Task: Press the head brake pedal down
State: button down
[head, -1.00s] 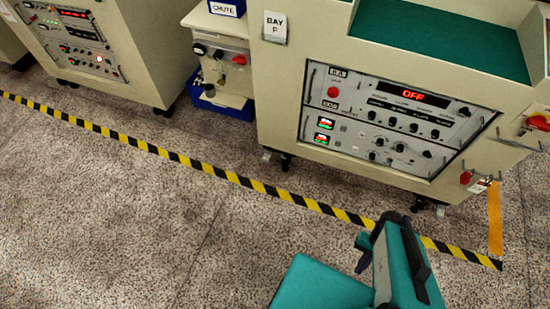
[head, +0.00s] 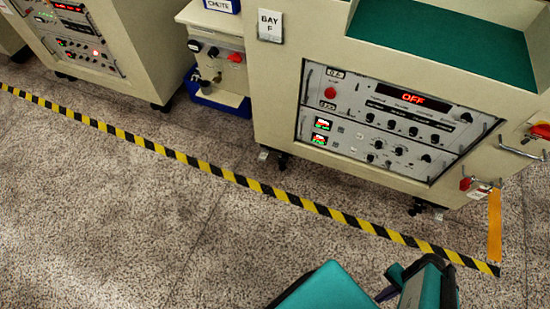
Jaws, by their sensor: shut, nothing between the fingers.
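No brake pedal can be made out in the head view. The Bay F cabinet (head: 380,191) stands at the upper right, its front panel (head: 385,130) showing a red "OFF" display (head: 411,98). Part of my teal and black arm shows at the bottom right, over the speckled floor and in front of the cabinet. The fingers of my gripper are not visible.
Yellow-black floor tape (head: 250,184) runs diagonally in front of the cabinets and meets an orange strip (head: 494,225) at right. A chute unit (head: 218,60) with a blue bin (head: 215,100) stands left of Bay F. The floor (head: 130,220) at lower left is clear.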

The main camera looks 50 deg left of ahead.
aim_at(264, 154)
jog(key=z, duration=0.05)
jog(key=i, duration=1.1)
jog(key=u, duration=0.2)
jog(key=k, duration=0.2)
jog(key=u, duration=3.1)
